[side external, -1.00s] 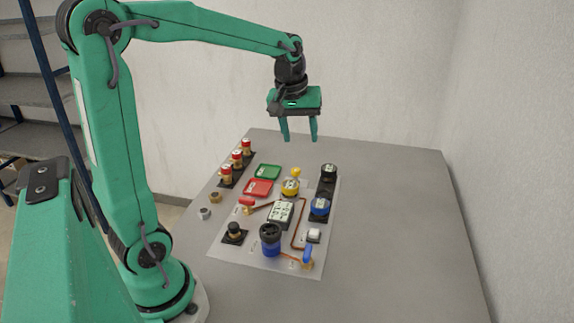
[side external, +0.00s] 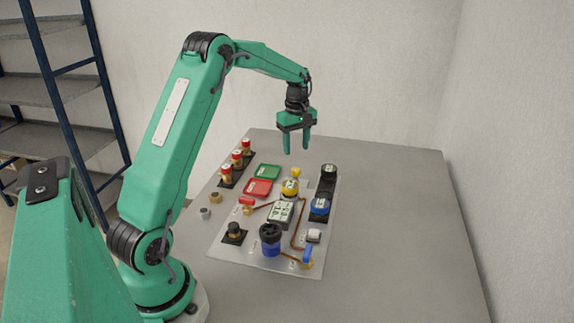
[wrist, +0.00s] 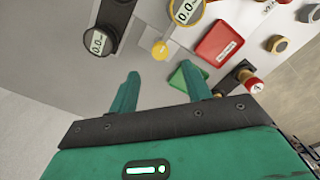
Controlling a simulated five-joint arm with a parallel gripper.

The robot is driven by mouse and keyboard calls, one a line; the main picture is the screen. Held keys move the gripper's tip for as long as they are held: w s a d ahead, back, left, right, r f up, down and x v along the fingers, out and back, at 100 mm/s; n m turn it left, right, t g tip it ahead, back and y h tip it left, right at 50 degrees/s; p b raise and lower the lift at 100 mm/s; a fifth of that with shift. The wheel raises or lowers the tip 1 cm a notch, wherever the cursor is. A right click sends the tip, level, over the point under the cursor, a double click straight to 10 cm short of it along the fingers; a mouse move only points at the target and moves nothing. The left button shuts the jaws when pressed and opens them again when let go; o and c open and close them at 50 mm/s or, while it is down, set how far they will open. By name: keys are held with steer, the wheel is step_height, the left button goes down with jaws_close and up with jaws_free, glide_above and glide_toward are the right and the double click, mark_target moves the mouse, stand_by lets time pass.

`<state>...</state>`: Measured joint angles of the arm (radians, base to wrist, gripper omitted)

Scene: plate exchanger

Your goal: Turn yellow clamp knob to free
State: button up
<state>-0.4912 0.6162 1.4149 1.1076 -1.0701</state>
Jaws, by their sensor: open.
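A small yellow knob (side external: 296,172) stands on the panel just behind a yellow-rimmed dial (side external: 290,187). I take it to be the clamp knob. In the wrist view the yellow knob (wrist: 160,50) shows beyond the fingertips, roughly midway between them, and the yellow-rimmed dial (wrist: 187,11) is cut by the top edge. My gripper (side external: 297,150) is open and empty, pointing down above the knob and apart from it. Both open fingers also show in the wrist view (wrist: 160,72). The knob's turn position is too small to read.
Near the knob are a black dial (side external: 328,170), a blue dial (side external: 320,206), a green tray (side external: 267,172) and a red tray (side external: 257,188). Several red-topped fittings (side external: 236,158) stand at the left. The table (side external: 400,220) is bare on the right.

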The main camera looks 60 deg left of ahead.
mark_target(296, 169)
steer(key=shift+a+f, duration=0.1)
steer(key=shift+f, duration=0.2)
steer(key=shift+f, duration=3.75)
steer(key=c, duration=1)
